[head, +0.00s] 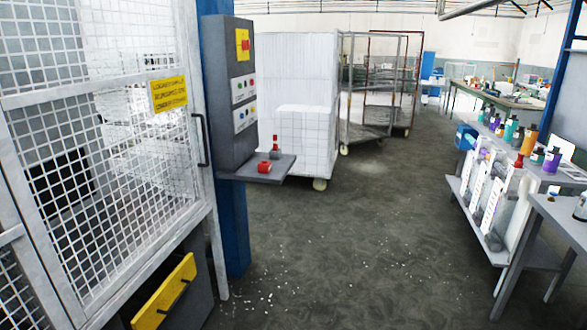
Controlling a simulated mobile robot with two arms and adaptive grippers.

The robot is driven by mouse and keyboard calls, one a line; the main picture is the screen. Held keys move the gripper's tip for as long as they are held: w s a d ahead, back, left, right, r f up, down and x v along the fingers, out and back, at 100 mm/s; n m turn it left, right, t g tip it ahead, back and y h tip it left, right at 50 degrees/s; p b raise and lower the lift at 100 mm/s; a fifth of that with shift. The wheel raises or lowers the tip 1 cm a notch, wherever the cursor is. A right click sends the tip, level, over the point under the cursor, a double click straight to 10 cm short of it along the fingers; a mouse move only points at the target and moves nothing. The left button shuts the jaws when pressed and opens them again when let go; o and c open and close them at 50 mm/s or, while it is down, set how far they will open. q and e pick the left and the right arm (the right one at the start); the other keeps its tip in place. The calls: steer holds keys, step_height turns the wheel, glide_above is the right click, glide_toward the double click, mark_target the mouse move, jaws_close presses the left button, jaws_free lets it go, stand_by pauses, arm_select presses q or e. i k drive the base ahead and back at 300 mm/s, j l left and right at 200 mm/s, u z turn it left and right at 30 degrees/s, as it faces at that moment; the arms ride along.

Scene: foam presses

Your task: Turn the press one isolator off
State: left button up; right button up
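A grey control cabinet (228,95) stands at the left, on a blue post beside a mesh cage. Near its top is a yellow plate with a red rotary switch (243,44), which looks like the isolator. The red handle appears upright, but it is too small to be sure of its position. I cannot read any label that says which press it belongs to. Below it are two light panels with small coloured buttons (243,88). Neither of my grippers is in view.
A grey shelf (285,167) juts out below the cabinet and holds small red items. The mesh cage door (110,150) fills the left. Wheeled racks (345,110) stand behind. A bench with bottles (515,150) is at right. The middle floor is open, with scattered white bits.

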mark_target(245, 43)
steer(key=i+u, duration=0.1)
steer(key=i, duration=0.75)
steer(key=i+u, duration=0.1)
steer(key=i, duration=0.7)
steer(key=i+l+u, duration=0.15)
steer(key=i, duration=0.7)
